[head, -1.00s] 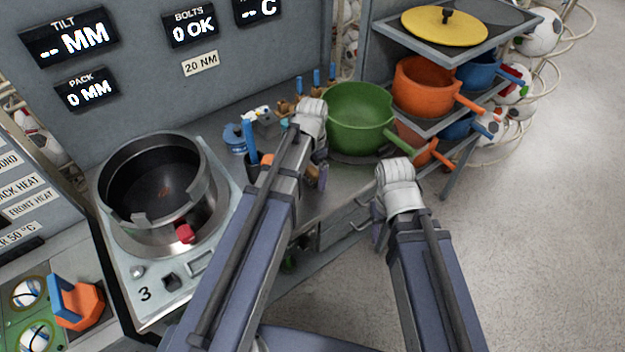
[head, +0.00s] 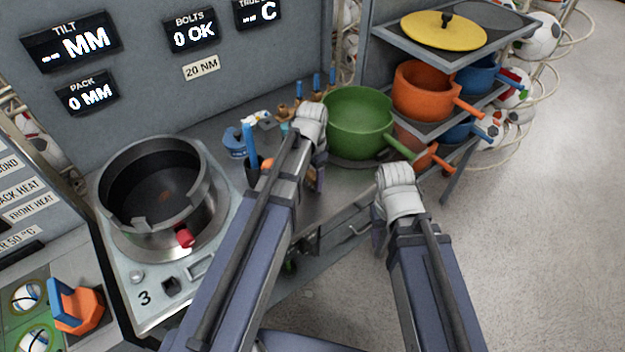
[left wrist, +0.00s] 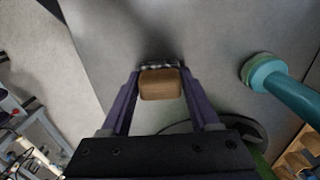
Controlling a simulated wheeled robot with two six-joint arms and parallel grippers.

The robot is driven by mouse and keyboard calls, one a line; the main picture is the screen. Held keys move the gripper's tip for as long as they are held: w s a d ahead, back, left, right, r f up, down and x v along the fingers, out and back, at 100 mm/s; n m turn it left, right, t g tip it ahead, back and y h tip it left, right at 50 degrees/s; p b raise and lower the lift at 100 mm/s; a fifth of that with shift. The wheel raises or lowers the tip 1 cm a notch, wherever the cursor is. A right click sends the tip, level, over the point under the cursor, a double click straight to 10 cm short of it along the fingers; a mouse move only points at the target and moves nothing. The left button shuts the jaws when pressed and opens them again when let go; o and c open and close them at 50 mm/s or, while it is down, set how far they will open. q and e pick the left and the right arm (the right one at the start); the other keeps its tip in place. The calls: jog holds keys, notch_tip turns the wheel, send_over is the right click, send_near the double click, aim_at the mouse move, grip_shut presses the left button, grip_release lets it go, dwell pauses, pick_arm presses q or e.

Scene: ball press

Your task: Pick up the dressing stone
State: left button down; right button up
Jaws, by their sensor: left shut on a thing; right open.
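The dressing stone, a small tan-brown block (left wrist: 160,87), is between the two purple fingers of my left gripper (left wrist: 160,76) in the left wrist view. The fingers are shut on its two sides. A strip with a dark and light pattern shows at its far edge. In the head view my left gripper (head: 320,178) is over the grey bench, left of the green pot, mostly behind my own wrist; the stone cannot be made out there. My right gripper (head: 377,236) is open in front of the bench, partly hidden by its wrist.
A green pot (head: 358,112) stands right of my left gripper. A blue-handled tool (head: 249,145) and small items stand left of it. A rack holds an orange pot (head: 424,90) and a yellow lid (head: 444,29). A black round vessel (head: 160,190) is at left. A teal handle (left wrist: 285,85) is nearby.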

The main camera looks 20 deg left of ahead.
aim_at(312, 174)
pick_arm(q)
jog(key=shift+r, duration=0.15)
notch_tip(312, 174, up, 10)
jog(key=p, duration=1)
